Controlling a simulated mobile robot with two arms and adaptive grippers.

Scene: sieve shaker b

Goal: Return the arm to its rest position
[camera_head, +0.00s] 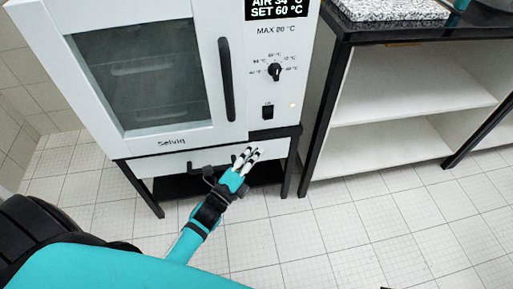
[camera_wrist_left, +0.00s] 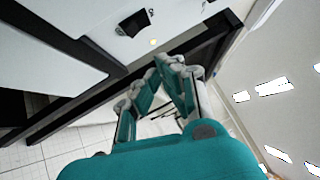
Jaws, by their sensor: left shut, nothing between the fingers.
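My left arm comes in from the lower left in the head view. Its teal, white and black gripper (camera_head: 251,156) is in front of the drawer panel below the oven, near the oven's lower right part. The gripper's fingers are shut and hold nothing. The fingers also show in the left wrist view (camera_wrist_left: 168,72), below the oven's black switch (camera_wrist_left: 135,22). I cannot tell whether the fingers touch the oven or its stand. My right gripper is not in view.
A white oven (camera_head: 195,135) with a glass door and a black handle (camera_head: 226,78) stands on a black-framed stand (camera_head: 143,190). To its right is an open white shelf unit (camera_head: 390,138) with a dark top. The tiled floor (camera_head: 345,225) in front is clear.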

